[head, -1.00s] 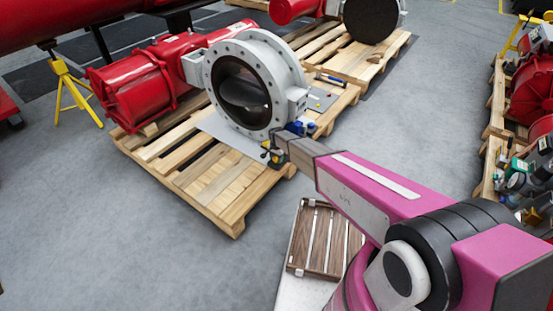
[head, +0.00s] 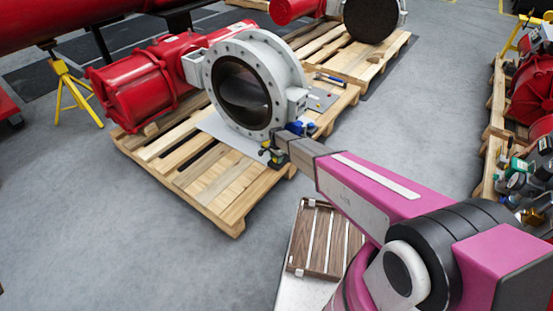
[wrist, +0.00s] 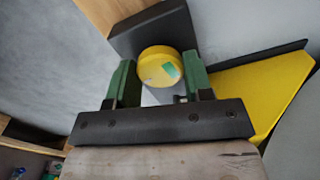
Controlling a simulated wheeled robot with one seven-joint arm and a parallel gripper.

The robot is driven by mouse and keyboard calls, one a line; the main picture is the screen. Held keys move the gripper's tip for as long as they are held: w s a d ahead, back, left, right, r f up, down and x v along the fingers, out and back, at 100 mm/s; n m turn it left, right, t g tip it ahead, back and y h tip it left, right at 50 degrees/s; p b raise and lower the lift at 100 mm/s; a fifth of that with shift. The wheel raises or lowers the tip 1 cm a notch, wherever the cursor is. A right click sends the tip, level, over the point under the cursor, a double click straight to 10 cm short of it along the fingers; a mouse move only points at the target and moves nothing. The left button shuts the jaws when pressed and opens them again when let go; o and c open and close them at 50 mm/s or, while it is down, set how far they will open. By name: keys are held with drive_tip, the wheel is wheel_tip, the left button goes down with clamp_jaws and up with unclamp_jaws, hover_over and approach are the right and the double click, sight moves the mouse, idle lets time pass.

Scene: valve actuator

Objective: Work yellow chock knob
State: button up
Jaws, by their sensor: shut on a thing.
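The yellow chock knob (wrist: 158,72) is round with a small teal mark on its face. In the wrist view it sits between the green finger pads of my gripper (wrist: 158,82), in front of a dark block (wrist: 135,32). My gripper is shut on the knob. A yellow wedge-shaped piece (wrist: 258,92) with a dark edge lies to the right. In the head view my gripper (head: 271,151) is at the pallet's near right corner, below the grey valve ring (head: 296,68). The knob is too small there to make out clearly.
The grey flanged valve with its red actuator (head: 135,90) rests on a wooden pallet (head: 225,200). A blue object (head: 298,127) is close above my gripper. A slatted wooden rack (head: 322,240) lies nearer me. The grey floor at left is clear.

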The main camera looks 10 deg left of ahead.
drive_tip(key=o, duration=0.9)
wheel_tip(320, 180, up, 11)
drive_tip(key=shift+f, duration=0.1)
